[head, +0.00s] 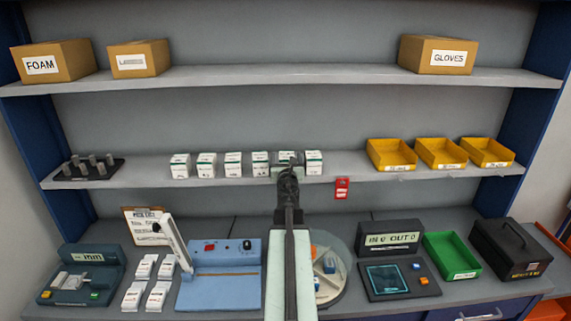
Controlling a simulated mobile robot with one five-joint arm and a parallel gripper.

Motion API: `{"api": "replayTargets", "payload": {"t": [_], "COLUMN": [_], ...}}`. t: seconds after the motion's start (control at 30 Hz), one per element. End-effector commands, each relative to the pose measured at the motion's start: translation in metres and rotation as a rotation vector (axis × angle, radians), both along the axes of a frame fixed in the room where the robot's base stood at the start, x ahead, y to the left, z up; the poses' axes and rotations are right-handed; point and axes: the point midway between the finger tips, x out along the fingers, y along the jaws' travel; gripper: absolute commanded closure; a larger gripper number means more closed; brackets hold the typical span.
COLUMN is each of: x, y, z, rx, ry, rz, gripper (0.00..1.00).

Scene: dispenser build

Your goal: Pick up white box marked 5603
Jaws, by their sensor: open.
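A row of small white boxes with green bands (206,165) stands on the middle shelf. Their printing is too small to read, so I cannot tell which one is marked 5603. More white boxes (132,295) with small dark and red printing stand on the bench at the left, also unreadable. My gripper (287,168) is at the shelf's front edge, open, in front of the second box from the right (287,156). It hides that box's lower part. I cannot tell whether the fingers touch or surround it.
Yellow bins (391,154) stand right on the middle shelf (350,178), a black peg tray (88,171) left. A red tag (342,188) hangs at the shelf edge. Below are a blue machine (218,278), a round tray (335,270) and a green bin (451,256).

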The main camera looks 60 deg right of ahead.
Motion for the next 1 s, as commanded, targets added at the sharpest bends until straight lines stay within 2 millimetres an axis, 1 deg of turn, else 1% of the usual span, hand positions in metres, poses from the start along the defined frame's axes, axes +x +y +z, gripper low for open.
{"api": "replayTargets", "payload": {"t": [0.03,0.13,0.23,0.4,0.43,0.47,0.5,0.57,0.6,0.67,0.7,0.9,1.0], "x": [0.006,0.014,0.016,0.016,0.016,0.016,0.016,0.016,0.016,0.016,0.016,0.017,0.017], "y": [-0.013,-0.023,-0.025,-0.024,-0.024,-0.024,-0.024,-0.024,-0.024,-0.024,-0.024,-0.023,-0.023], "z": [0.001,0.000,0.000,0.000,0.000,0.000,0.000,0.000,0.000,0.000,0.000,0.001,0.006], "rx": [0.001,0.000,-0.001,-0.001,-0.001,-0.001,-0.001,-0.001,-0.001,-0.001,-0.001,-0.001,-0.002], "ry": [-0.001,-0.001,-0.002,-0.002,-0.002,-0.002,-0.002,-0.002,-0.002,-0.002,-0.002,-0.002,-0.001], "rz": [0.000,0.000,0.000,0.000,0.000,0.000,0.001,0.001,0.001,0.001,0.001,0.002,0.002], "gripper": [0.24,0.24,0.24,0.24,0.29,0.38,0.49,0.65,0.77,0.93,1.00,1.00,1.00]}}
